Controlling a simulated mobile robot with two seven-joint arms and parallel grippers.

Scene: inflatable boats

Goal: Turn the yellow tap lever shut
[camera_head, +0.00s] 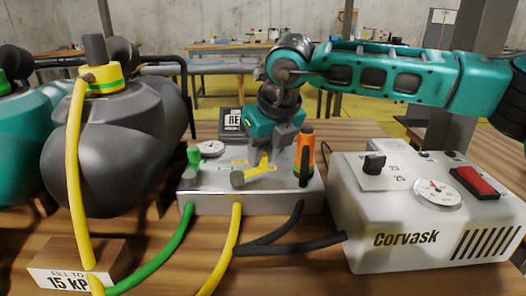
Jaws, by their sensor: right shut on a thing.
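The yellow tap lever (251,173) sits on the front of a metal valve box (215,196). It slants up to the right from its round yellow end. My right gripper (268,149) reaches in from the right, above the box, with its fingers pointing down. It is shut on the upper end of the yellow lever, and the fingers partly hide that end. My left gripper is not in view.
A green tap (193,160) and a gauge (210,148) are left of the lever. An orange tap with a black lever (304,150) stands close on the right. A grey inflatable tube (110,150) fills the left.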

